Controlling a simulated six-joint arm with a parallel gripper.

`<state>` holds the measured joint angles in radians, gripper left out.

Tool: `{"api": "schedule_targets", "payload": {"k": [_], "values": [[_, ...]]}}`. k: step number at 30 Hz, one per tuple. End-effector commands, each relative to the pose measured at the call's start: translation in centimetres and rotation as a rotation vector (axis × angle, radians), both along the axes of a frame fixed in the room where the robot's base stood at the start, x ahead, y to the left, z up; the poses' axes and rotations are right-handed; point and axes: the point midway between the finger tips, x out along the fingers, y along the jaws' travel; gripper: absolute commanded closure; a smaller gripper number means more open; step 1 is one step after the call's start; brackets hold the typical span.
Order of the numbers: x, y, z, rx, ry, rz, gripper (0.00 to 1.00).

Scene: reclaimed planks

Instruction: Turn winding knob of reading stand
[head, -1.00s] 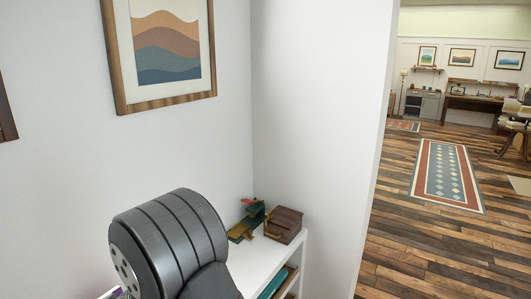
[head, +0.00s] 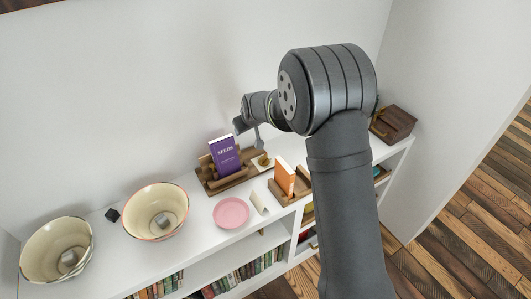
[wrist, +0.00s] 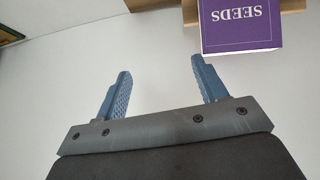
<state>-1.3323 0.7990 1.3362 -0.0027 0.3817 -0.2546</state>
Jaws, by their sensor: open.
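A wooden stand (head: 231,182) holds an upright purple book (head: 224,156) marked SEEDS on the white shelf top. A small pale, brass-looking part (head: 262,161) sits at the stand's right end; I cannot tell if it is the winding knob. A smaller wooden stand (head: 292,194) with an orange book (head: 285,177) stands to the right. My gripper (head: 248,132) is above and behind the purple book, near the wall. In the wrist view my gripper (wrist: 161,72) is open and empty, with the purple book (wrist: 240,28) beyond and right of its fingers.
The white shelf (head: 190,228) carries two cream bowls (head: 140,225) (head: 33,262) with grey blocks inside, a black cube (head: 112,215), a pink plate (head: 231,213) and a small pale card-like piece (head: 259,203). A wooden box (head: 396,121) stands at the right end. My arm hides part of the shelf.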

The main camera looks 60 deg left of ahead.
Motion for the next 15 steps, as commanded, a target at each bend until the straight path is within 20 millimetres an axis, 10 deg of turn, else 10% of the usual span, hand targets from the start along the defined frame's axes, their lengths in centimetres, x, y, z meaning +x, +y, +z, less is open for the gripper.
{"api": "schedule_targets", "payload": {"k": [15], "values": [[5.5, 0.6, 0.6, -0.541, -0.013, 0.372, 0.35]]}}
